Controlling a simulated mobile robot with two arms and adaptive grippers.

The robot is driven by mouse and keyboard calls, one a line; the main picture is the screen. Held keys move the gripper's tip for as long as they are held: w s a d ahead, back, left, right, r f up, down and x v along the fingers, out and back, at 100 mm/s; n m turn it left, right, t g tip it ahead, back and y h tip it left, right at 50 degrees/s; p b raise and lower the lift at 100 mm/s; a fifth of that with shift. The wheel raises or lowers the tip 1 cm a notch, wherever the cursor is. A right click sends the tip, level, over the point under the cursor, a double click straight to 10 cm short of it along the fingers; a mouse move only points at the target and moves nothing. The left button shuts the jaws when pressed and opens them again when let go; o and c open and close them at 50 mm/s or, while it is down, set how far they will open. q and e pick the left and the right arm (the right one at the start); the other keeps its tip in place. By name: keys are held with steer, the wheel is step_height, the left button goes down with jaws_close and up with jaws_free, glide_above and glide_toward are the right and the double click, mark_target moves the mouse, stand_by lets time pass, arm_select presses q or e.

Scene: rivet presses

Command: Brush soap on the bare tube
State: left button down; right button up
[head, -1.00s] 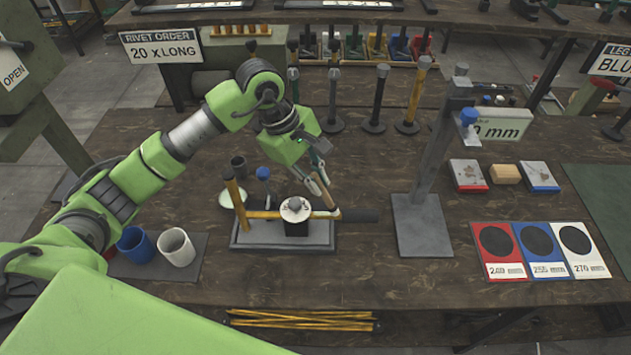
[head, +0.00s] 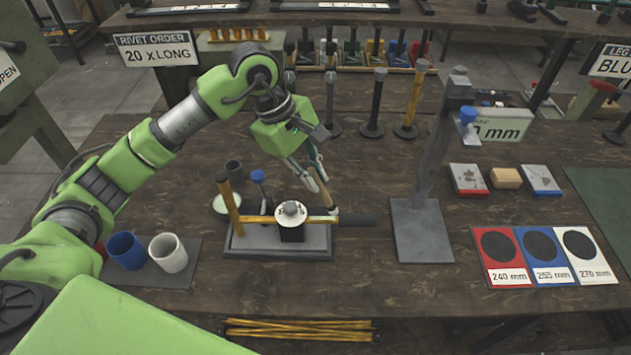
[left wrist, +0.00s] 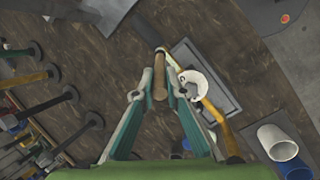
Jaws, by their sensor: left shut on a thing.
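My left gripper (head: 315,172) is shut on a brush (head: 323,190) with a wooden handle, held tilted. In the left wrist view the brush handle (left wrist: 160,75) sits between the two fingertips (left wrist: 163,88). The brush's lower end is at the yellow tube (head: 262,219), just left of a dark grip at its right end (head: 357,220). I cannot tell whether bristles and tube touch. The tube lies across a grey fixture (head: 262,252) with a round white-topped clamp (head: 291,212). A pale dish (head: 222,206) stands behind the fixture's left end. My right gripper is not in view.
A blue cup (head: 126,250) and a white cup (head: 168,253) stand on a dark mat at the left. A grey press stand (head: 420,230) is right of the fixture. Upright posts stand behind. Colored length cards (head: 500,257) lie at the right.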

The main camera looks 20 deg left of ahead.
mark_target(312, 170)
arm_select(q)
steer(key=shift+s+a+r, duration=0.1)
steer(key=shift+a+r, duration=0.15)
steer(key=shift+r, duration=0.3)
steer(key=shift+p+v, duration=0.5)
steer(key=shift+v, duration=0.35)
steer(key=shift+d+r, duration=0.1)
steer(key=shift+r, duration=0.25)
steer(key=shift+d+r+p, duration=0.1)
steer(key=shift+r+p, duration=0.2)
steer(key=shift+r, duration=0.45)
steer(key=shift+r+p, duration=0.4)
steer(key=shift+r, duration=0.25)
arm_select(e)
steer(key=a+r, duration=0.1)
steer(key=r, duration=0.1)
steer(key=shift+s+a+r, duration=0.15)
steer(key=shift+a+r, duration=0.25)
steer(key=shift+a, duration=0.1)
